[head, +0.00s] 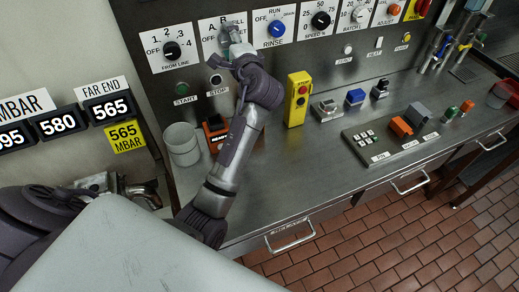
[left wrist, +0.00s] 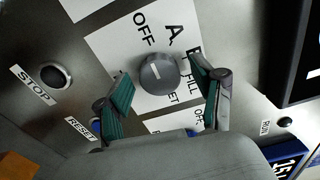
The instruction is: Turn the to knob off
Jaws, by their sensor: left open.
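The grey knob (left wrist: 160,73) sits on a white plate (left wrist: 110,50) marked OFF, A, B and FILL, shown in the left wrist view. A small light mark is on its face; which label it points to is hard to tell. My left gripper (left wrist: 159,66) is open, with one green-padded finger on each side of the knob and gaps that seem to remain. In the head view my left gripper (head: 236,50) covers most of this knob and the plate's lower label, so the word TO does not show.
Beside it are the FROM LINE knob (head: 172,50) on the left and the blue RINSE knob (head: 277,29) on the right. STOP (head: 216,79) and START (head: 182,88) buttons lie below. A grey cup (head: 182,145) and a yellow stop box (head: 297,99) stand on the steel counter (head: 290,180).

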